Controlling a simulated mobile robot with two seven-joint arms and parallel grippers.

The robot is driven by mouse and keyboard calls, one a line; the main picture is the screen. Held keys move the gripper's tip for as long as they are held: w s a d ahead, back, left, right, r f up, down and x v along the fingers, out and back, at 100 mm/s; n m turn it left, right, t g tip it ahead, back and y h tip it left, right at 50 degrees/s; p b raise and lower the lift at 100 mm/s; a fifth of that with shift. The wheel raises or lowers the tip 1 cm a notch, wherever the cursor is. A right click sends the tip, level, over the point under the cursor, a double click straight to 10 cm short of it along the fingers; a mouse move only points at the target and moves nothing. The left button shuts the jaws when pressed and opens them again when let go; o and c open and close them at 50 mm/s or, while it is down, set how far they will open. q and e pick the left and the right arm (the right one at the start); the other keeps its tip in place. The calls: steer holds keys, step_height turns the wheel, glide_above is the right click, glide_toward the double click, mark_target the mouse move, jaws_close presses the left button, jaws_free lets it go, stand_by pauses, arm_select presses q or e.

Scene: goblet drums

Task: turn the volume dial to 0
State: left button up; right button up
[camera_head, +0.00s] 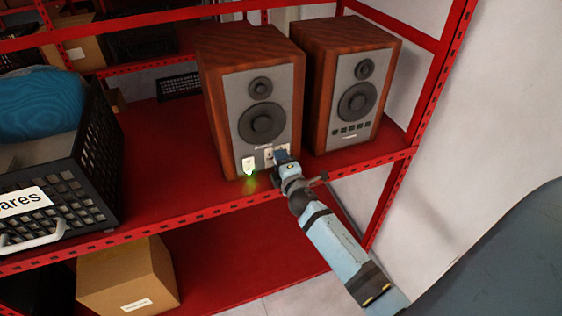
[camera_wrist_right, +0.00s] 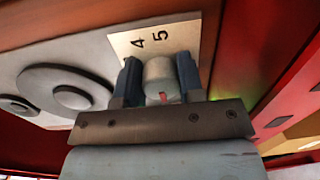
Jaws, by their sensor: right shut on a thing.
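The volume dial (camera_wrist_right: 159,78) is a light grey round knob on a cream plate (camera_wrist_right: 190,35) with the numbers 4 and 5 showing. A small red mark shows on its near side. It sits low on the front of the left wooden speaker (camera_head: 216,110). My right gripper (camera_wrist_right: 158,82) has its two blue fingers on either side of the dial, shut on it. In the head view my right gripper (camera_head: 279,157) touches the lower front of that speaker and hides the dial. The rest of the plate's numbers are hidden. My left gripper is in neither view.
A second wooden speaker (camera_head: 318,95) stands close on the right. A black crate (camera_head: 105,165) with a blue thing in it is at the left. Red shelf edges (camera_head: 200,212) run in front, and a cardboard box (camera_head: 125,275) is below. A green light glows by a small white plate (camera_head: 248,165).

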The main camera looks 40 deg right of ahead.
steer(key=shift+r+n, duration=0.25)
steer(key=shift+n, duration=0.35)
steer(key=shift+w+d, duration=0.1)
steer(key=o, duration=0.7)
steer(key=shift+c, duration=0.2)
steer(key=shift+o, duration=1.3)
steer(key=shift+f, duration=0.15)
steer(key=b+v, duration=0.2)
steer(key=v, duration=1.2)
